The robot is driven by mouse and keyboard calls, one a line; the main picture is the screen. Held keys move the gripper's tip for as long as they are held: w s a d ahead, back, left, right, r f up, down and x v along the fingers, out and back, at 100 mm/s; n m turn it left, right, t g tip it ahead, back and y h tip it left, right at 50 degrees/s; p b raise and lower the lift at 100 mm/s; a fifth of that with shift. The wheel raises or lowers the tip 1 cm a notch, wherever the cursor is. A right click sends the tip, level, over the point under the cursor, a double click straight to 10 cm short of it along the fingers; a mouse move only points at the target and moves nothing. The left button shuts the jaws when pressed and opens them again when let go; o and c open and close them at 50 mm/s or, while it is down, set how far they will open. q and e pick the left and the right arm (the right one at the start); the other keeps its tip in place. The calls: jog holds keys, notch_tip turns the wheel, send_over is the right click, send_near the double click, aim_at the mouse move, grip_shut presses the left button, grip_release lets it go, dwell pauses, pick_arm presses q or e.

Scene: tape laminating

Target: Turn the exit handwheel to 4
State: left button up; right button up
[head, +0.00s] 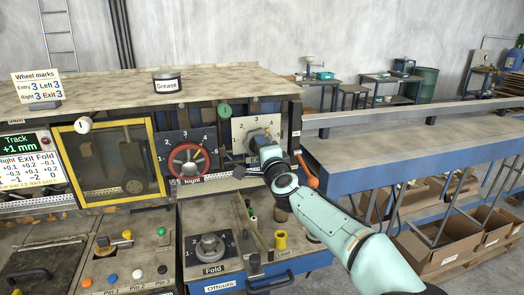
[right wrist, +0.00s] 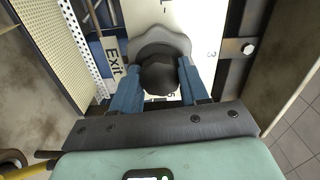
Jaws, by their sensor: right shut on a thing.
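The exit handwheel (head: 258,136) is a grey lobed wheel on a white plate with numbers, of which 2, 3 and 4 show, on the machine's front. My right gripper (head: 248,160) is at this wheel and partly covers it. In the right wrist view the grey wheel (right wrist: 164,38) has a dark round knob (right wrist: 159,75) in front, beside an "Exit" label. The blue fingers of my right gripper (right wrist: 158,84) are shut on this knob, one on each side. I cannot tell which number the wheel points to. My left gripper is not in view.
The red right handwheel (head: 188,160) is just left of the exit wheel. The fold knob (head: 209,247) and several bottles and tools lie below. A wheel marks sign (head: 37,87) reads "Exit 3". A grease tin (head: 167,83) stands on top. A blue bench (head: 400,155) is right.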

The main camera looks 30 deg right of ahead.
dwell(0.4)
jog(key=o, duration=1.1)
jog(key=shift+c, duration=0.2)
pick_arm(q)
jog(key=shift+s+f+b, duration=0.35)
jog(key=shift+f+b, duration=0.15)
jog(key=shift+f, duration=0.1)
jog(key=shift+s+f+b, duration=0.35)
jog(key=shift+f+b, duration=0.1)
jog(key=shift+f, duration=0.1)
pick_arm(e)
jog(key=v, duration=1.3)
jog(key=shift+s+a, duration=0.15)
